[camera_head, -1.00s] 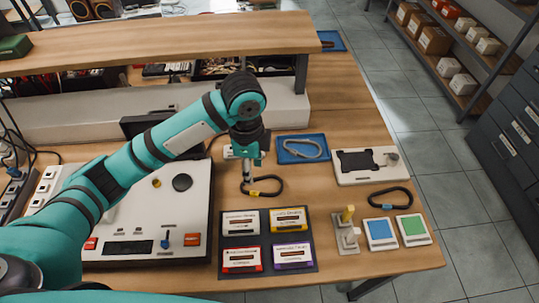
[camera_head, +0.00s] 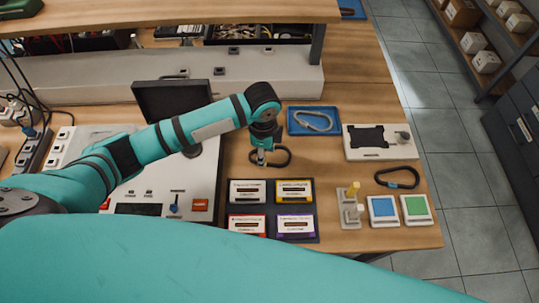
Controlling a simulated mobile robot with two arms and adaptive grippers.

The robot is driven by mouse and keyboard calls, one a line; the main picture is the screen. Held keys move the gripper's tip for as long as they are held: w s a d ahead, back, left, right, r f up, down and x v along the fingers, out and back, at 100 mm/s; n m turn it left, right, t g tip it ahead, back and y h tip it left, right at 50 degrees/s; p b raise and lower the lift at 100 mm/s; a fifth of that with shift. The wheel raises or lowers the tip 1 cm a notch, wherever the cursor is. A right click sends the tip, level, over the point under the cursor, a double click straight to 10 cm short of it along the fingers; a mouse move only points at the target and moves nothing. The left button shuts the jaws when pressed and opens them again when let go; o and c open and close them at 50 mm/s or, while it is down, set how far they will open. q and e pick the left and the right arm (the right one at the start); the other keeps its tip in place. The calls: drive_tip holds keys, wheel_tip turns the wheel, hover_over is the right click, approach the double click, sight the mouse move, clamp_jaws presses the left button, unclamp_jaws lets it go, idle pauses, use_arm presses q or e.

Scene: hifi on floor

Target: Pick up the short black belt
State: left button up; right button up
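A black belt loop (camera_head: 284,158) lies on the wooden workbench, just right of the big control panel. My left gripper (camera_head: 262,160) points down at the near left part of this loop and covers some of it. I cannot tell whether its fingers are open or shut on the loop. A second black belt loop (camera_head: 381,179), with a small blue mark, lies farther right on the bench. A grey belt (camera_head: 318,119) lies in a blue tray (camera_head: 293,129) behind the gripper. My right gripper is not in view.
A tray of several cassettes (camera_head: 294,224) is in front of the gripper. A white device (camera_head: 378,155) and small blue (camera_head: 382,208) and green (camera_head: 416,207) pads are to the right. A raised shelf (camera_head: 180,15) runs along the back.

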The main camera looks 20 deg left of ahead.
use_arm(q)
wheel_tip(320, 180, down, 4)
drive_tip(key=shift+a+f+p, duration=0.1)
drive_tip(key=shift+a+p, duration=0.05)
drive_tip(key=shift+p, duration=0.6)
drive_tip(key=shift+w+f, duration=0.1)
drive_tip(key=shift+f, duration=0.5)
clamp_jaws()
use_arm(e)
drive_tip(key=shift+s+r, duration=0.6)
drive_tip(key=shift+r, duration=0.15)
